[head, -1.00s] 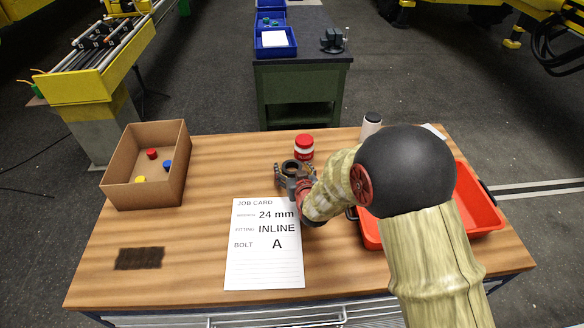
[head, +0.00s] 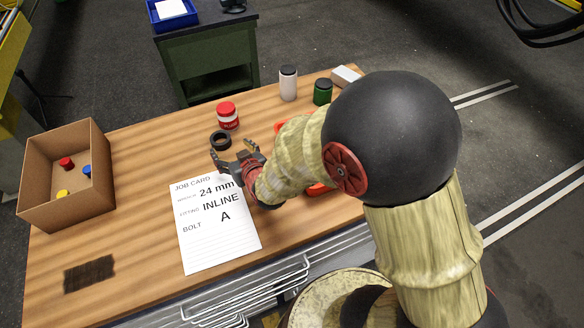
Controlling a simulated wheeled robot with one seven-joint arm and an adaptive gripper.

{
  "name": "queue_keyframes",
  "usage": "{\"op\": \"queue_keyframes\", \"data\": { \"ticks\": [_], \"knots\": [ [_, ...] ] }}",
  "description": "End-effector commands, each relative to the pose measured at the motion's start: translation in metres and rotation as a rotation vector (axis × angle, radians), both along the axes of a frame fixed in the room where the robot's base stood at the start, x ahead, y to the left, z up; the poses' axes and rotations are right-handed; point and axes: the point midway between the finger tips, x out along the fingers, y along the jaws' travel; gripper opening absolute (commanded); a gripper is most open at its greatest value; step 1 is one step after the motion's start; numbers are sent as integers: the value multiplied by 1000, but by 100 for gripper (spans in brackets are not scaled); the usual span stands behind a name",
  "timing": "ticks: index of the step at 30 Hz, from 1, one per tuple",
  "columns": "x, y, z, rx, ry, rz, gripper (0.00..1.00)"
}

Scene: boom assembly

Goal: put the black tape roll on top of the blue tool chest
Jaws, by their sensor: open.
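The black tape roll (head: 220,140) lies flat on the wooden bench in the head view, just in front of a red-lidded jar. My gripper (head: 231,156) is low over the bench on the near side of the roll. Its fingers are spread and hold nothing. The roll appears just beyond the fingertips; I cannot tell whether they touch it. I cannot make out a blue tool chest in this view.
The red-lidded jar (head: 228,115) stands close behind the roll. A white bottle (head: 288,84) and a green jar (head: 322,92) stand further right. A job card (head: 215,225) lies in front; a cardboard box (head: 65,175) is at left. A blue tray (head: 172,13) sits on a green cabinet behind.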

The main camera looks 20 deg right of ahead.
Motion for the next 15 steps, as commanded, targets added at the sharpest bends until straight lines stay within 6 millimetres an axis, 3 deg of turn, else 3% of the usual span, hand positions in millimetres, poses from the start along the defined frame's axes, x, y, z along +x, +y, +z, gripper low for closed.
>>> {"op": "queue_keyframes", "data": {
  "ticks": [4, 8, 11, 15],
  "knots": [
    [-10, -14, 41, 5, 75, -11, 68],
    [-41, -34, 80, 0, 187, -23, 68],
    [-76, -50, 106, -7, 276, -36, 68],
    [-138, -74, 138, -22, 399, -61, 68]
  ]
}}
